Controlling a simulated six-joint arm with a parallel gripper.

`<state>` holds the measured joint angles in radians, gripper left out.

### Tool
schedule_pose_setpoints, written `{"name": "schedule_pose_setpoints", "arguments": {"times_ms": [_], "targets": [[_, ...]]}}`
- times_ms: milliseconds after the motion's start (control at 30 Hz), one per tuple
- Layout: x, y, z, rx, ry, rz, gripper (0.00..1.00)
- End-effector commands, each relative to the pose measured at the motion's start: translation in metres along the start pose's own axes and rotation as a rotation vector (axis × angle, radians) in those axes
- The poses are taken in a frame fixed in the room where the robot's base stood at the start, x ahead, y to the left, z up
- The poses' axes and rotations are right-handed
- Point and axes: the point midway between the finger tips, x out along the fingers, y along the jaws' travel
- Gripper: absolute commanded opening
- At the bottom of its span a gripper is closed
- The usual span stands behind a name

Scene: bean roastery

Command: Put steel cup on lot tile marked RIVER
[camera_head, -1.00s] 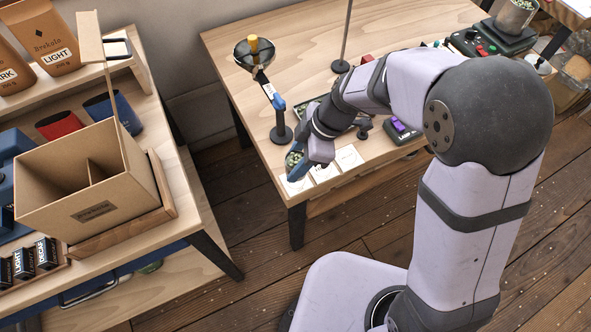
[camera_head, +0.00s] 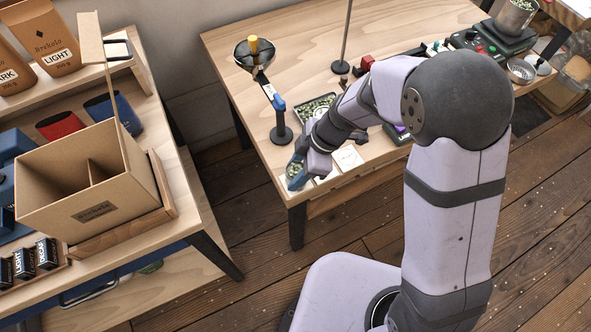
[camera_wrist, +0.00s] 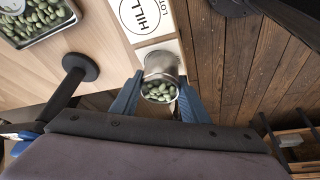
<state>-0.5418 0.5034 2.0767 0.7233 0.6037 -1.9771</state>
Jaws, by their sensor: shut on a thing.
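The steel cup (camera_wrist: 160,68), filled with green beans, is held between the two blue fingers of my gripper (camera_wrist: 158,88) in the wrist view. In the head view my gripper (camera_head: 297,174) and the cup (camera_head: 292,169) are at the table's front left corner, over or on the leftmost white lot tile. A strip of that tile (camera_wrist: 168,46) shows beyond the cup; its marking is hidden. I cannot tell whether the cup touches it. The adjacent tile (camera_wrist: 144,17) reads HILL. Another white tile (camera_head: 348,158) lies further right, its word unreadable. No RIVER marking is readable.
A tray of green beans (camera_wrist: 35,20) and a dark round stand base (camera_wrist: 80,67) are near the tiles. The stand (camera_head: 282,130) is left of my arm. The table edge drops to the floor beside the cup. A cardboard box (camera_head: 92,212) stands on the left shelf.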

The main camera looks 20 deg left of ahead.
Motion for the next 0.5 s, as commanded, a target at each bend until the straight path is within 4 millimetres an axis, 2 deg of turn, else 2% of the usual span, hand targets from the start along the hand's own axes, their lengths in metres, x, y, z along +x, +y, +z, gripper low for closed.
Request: {"name": "schedule_pose_setpoints", "arguments": {"times_ms": [100,133,200,500], "targets": [[0.0030,0.0003,0.0011,0.000,0.000,0.001,0.14],[0.0028,0.0000,0.0011,0.000,0.000,0.000,0.43],[0.0019,0.0000,0.0007,0.000,0.000,0.000,0.60],[0.0016,0.0000,0.0006,0.000,0.000,0.000,0.60]]}}
